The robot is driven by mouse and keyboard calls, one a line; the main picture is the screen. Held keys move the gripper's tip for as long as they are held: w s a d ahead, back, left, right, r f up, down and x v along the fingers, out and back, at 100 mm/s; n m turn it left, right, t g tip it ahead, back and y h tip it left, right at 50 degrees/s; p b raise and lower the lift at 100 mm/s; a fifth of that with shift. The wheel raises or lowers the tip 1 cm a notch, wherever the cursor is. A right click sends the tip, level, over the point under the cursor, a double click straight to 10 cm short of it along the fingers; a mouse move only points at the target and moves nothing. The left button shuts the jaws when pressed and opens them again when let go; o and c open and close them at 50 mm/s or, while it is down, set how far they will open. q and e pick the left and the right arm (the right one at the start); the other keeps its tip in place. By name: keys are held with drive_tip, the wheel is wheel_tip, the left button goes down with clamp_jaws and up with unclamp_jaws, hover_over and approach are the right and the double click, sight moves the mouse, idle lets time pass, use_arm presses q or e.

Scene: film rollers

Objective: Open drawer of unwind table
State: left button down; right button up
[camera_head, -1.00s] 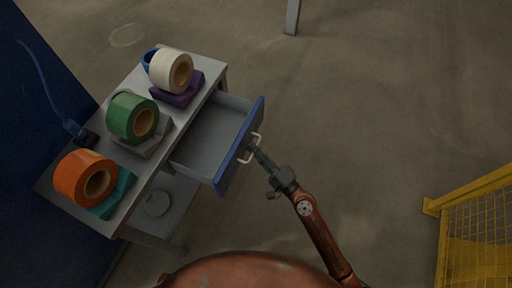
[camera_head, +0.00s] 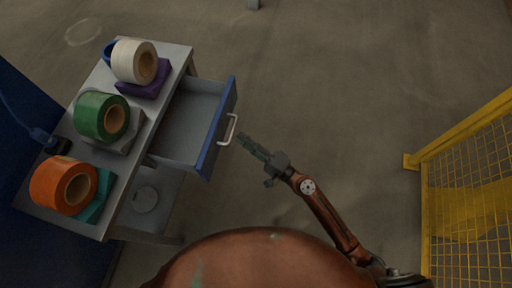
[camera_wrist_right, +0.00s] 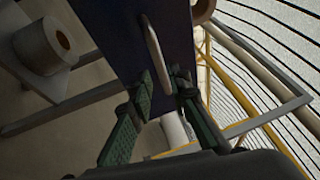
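The unwind table (camera_head: 152,128) is a grey stand at the left in the head view. Its drawer (camera_head: 190,122), grey inside with a blue front (camera_head: 218,128), is pulled out to the right and looks empty. A pale bar handle (camera_head: 231,130) is on the front; it also shows in the right wrist view (camera_wrist_right: 153,42). My left gripper is not in view.
White (camera_head: 128,62), green (camera_head: 94,117) and orange (camera_head: 52,186) rolls sit on the tabletop. A yellow mesh fence (camera_head: 470,200) stands at the right. The floor (camera_head: 330,80) between table and fence is clear.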

drive_tip(key=v, duration=0.6)
drive_tip(key=shift+s, duration=0.15)
drive_tip(key=shift+d, duration=0.1)
